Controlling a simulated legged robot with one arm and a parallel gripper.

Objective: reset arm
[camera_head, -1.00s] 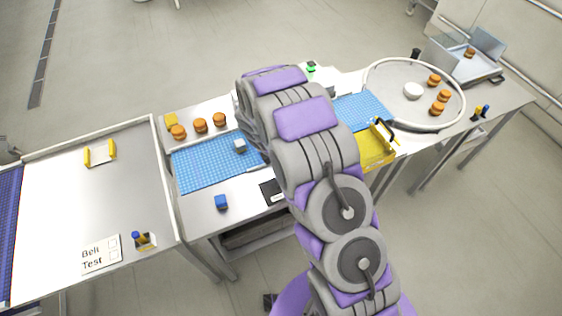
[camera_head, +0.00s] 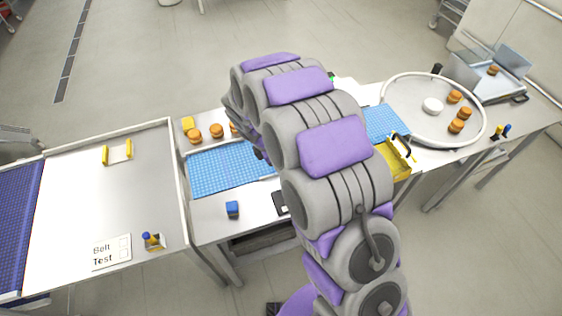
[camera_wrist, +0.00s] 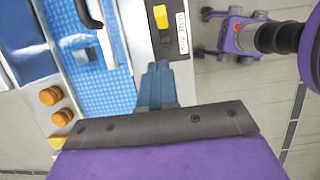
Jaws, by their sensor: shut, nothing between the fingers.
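My gripper (camera_wrist: 157,72) shows in the wrist view as grey-blue fingers close together, shut and empty. In the head view my purple and grey arm hides the gripper. Orange-brown filled rounds (camera_head: 216,131) stand in a row behind the left blue mat (camera_head: 215,170), one partly hidden by my arm. Two rounds (camera_wrist: 50,95) also show at the left of the wrist view.
A yellow bin (camera_head: 397,160) stands beside my arm. The left table (camera_head: 75,205) is largely clear.

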